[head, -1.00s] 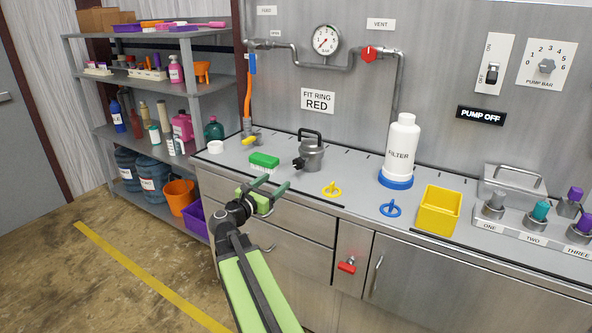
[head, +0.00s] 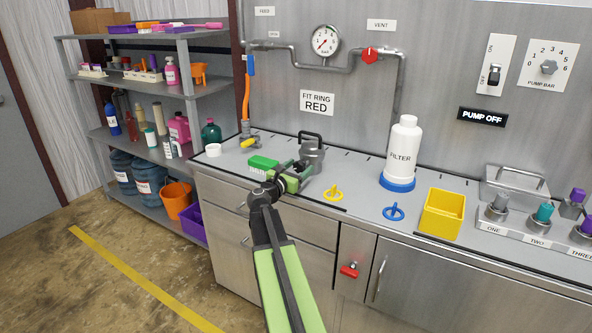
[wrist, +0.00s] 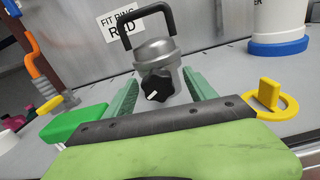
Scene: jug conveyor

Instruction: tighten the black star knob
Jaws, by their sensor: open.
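The black star knob (wrist: 157,87) sits on the front of a grey metal pot (wrist: 157,52) with a black handle, and a white mark shows on its face. In the head view the pot (head: 312,152) stands on the counter, and its knob is mostly hidden by my gripper. My gripper (wrist: 160,92) is open, its two green fingers pointing at the pot, one on each side of the knob. The knob appears between the fingers, without clear contact. In the head view my gripper (head: 291,174) is just in front of the pot.
A green block (head: 262,163) lies left of my gripper. A yellow ring (head: 333,193) and a blue ring (head: 393,212) lie to the right. A white filter bottle (head: 404,150) stands behind, and a yellow bin (head: 442,214) is farther right. The counter's front edge runs beneath my arm.

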